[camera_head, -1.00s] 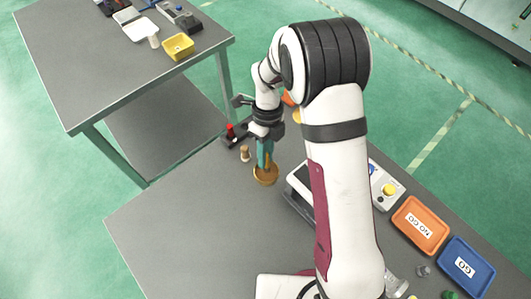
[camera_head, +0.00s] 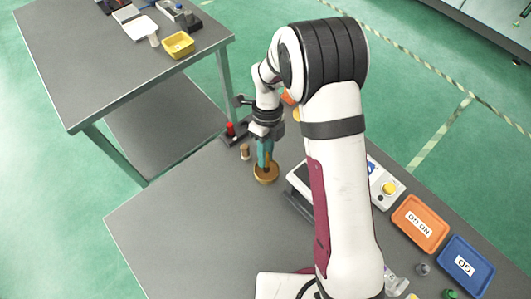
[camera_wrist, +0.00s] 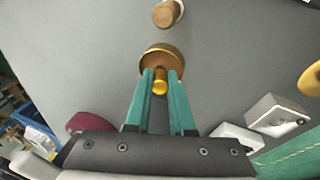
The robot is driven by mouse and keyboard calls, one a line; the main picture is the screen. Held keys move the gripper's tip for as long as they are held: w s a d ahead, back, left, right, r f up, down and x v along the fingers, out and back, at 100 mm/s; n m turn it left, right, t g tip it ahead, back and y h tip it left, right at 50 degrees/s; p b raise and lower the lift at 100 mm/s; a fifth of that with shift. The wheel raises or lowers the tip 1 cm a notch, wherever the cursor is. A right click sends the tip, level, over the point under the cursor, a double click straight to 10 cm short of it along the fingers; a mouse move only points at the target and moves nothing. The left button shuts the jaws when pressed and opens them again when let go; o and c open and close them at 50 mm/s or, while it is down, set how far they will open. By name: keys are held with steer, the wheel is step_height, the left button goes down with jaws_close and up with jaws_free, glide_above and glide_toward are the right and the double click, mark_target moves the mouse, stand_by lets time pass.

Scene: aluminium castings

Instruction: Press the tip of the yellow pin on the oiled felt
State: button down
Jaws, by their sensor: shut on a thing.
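My gripper (camera_wrist: 160,88) has teal fingers and is shut on the yellow pin (camera_wrist: 160,82), whose rounded end shows between the fingertips in the wrist view. In the head view the fingers (camera_head: 264,154) point down over a round brown-gold dish (camera_head: 266,178), which appears to hold the oiled felt. The dish (camera_wrist: 176,57) also shows just beyond the fingertips in the wrist view. The pin's lower tip is hidden, so I cannot tell whether it touches the felt.
A small wooden cylinder (camera_head: 244,151) stands behind the dish, near a dark block with a red top (camera_head: 230,129). To the right are an orange NO GO tray (camera_head: 420,222) and a blue GO tray (camera_head: 466,266). The table's front left is clear.

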stand_by(0.3)
steer(key=shift+r, duration=3.5)
steer(key=d+r+n+t+h, duration=0.1)
steer(key=d+r+n+t, duration=0.1)
steer(key=d+r+n, duration=0.4)
steer(key=d+r+n+t+h, duration=0.2)
steer(key=d+r+n, duration=0.4)
steer(key=r+n, duration=0.5)
steer(key=n, duration=0.7)
steer(key=shift+w+d+r+n+t, duration=0.15)
steer(key=shift+d+r+n+t, duration=0.15)
steer(key=shift+r+n, duration=0.1)
